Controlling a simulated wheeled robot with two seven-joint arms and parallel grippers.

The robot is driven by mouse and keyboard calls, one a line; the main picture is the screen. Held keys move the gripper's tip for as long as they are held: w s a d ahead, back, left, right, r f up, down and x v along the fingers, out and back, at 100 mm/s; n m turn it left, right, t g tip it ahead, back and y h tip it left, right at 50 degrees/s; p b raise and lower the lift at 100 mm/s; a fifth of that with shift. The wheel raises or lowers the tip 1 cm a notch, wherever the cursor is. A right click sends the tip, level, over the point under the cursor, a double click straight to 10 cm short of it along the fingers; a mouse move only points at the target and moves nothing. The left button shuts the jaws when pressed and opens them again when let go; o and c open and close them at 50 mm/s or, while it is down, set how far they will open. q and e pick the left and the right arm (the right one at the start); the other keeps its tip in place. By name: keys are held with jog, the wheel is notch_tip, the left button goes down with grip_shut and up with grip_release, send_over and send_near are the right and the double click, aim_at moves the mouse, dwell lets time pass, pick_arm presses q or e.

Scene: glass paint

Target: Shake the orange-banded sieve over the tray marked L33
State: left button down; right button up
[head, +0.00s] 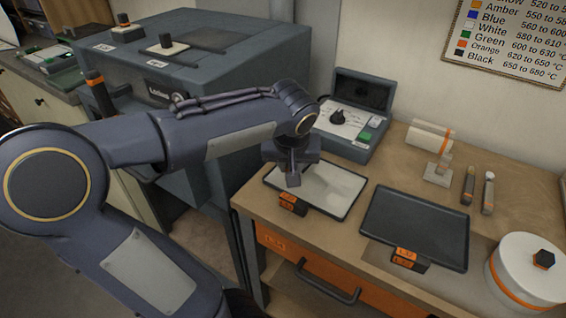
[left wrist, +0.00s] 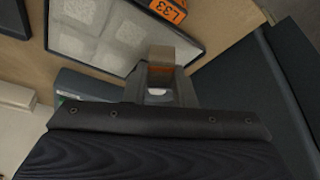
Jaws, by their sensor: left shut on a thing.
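The tray marked L33 (head: 340,212) is a flat dark-rimmed tray with a pale surface, lying on the wooden bench. Its orange label reads L33 in the left wrist view (left wrist: 168,9), where pale speckled patches show on the tray (left wrist: 86,66). My left gripper (head: 293,178) is just above this tray's left part, pointing down. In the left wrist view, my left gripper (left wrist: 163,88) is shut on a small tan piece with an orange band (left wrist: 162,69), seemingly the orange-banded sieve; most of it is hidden. My right gripper is not in view.
A dark empty tray (head: 425,218) with orange labels lies to the right. The blue-grey kiln (head: 262,75) flanks left.

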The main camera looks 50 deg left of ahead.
pick_arm(q)
jog(key=w+d, duration=0.3)
jog(key=d, duration=0.1)
jog(key=w+d+p, duration=0.1)
jog(key=w+d, duration=0.2)
jog(key=d, duration=0.1)
jog(key=w+d, duration=0.3)
jog(key=d, duration=0.1)
jog(key=shift+d+r+p, duration=0.1)
jog(key=shift+d+p, duration=0.15)
jog(key=shift+p, duration=0.1)
jog(key=s+a, duration=0.1)
jog(key=a, duration=0.4)
jog(key=s+a, duration=0.1)
jog(key=a, duration=0.5)
jog(key=s+a, duration=0.1)
jog(key=a, duration=0.4)
jog(key=shift+s+a, duration=0.2)
jog(key=shift+s, duration=0.05)
jog(key=w+d+b, duration=0.1)
jog(key=w+d, duration=0.2)
jog(key=d, duration=1.3)
jog(key=shift+w+d+b, duration=0.2)
jog(key=shift+d+b, duration=0.05)
jog(key=shift+b, duration=0.05)
notch_tip(320, 180, up, 5)
jog(key=p, duration=0.3)
jog(key=shift+p, duration=0.35)
